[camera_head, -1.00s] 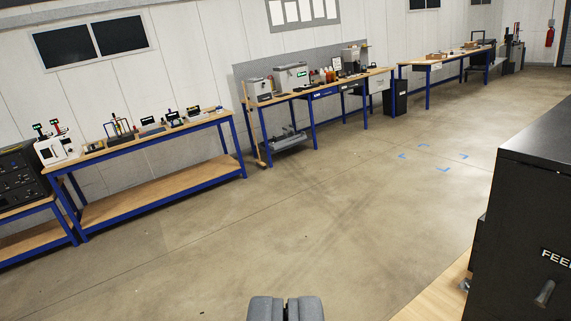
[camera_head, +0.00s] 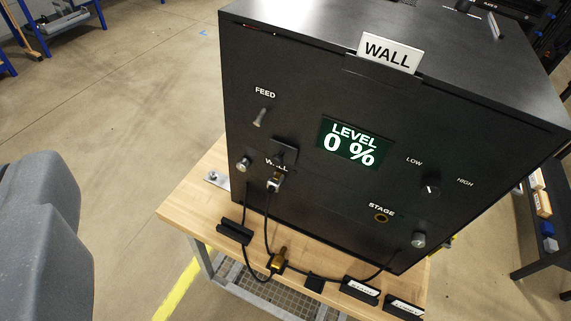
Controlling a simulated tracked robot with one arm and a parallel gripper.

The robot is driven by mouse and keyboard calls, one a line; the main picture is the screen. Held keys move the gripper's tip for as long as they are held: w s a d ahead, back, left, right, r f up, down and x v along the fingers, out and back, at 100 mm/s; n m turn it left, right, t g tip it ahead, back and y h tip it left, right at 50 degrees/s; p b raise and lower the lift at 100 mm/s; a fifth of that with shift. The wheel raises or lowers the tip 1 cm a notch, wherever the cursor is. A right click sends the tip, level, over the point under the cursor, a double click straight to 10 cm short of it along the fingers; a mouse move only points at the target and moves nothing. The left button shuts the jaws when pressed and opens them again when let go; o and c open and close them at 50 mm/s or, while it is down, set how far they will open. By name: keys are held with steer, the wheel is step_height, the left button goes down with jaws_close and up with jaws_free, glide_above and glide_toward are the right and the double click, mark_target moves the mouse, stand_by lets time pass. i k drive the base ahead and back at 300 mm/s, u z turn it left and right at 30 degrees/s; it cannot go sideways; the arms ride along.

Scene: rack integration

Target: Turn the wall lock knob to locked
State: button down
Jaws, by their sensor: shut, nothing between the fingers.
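A black cabinet (camera_head: 300,110) stands on a wooden-topped bench in the middle of the view. Its WALL label is partly hidden by a dark bracket. Below the label a plug (camera_head: 274,182) sits in the socket, its cable hanging down. A small silvery knob (camera_head: 243,163) is just left of that socket; it looks like the wall lock knob, but its turned position is too small to tell. My gripper (camera_head: 62,172) is large and grey at the left edge, shut and empty. It appears well left of the knob and apart from the cabinet.
The cabinet front also has a FEED toggle (camera_head: 260,117), a LEVEL 0 % display (camera_head: 349,144), a LOW/HIGH knob (camera_head: 431,183), a STAGE socket (camera_head: 381,217) and another silvery knob (camera_head: 419,240). Cables and black holders lie along the bench (camera_head: 190,207).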

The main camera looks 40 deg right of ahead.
mark_target(244, 164)
steer(key=z, duration=1)
steer(key=k, duration=0.75)
steer(key=u, duration=0.5)
steer(key=i, duration=1.05)
steer(key=z, duration=0.05)
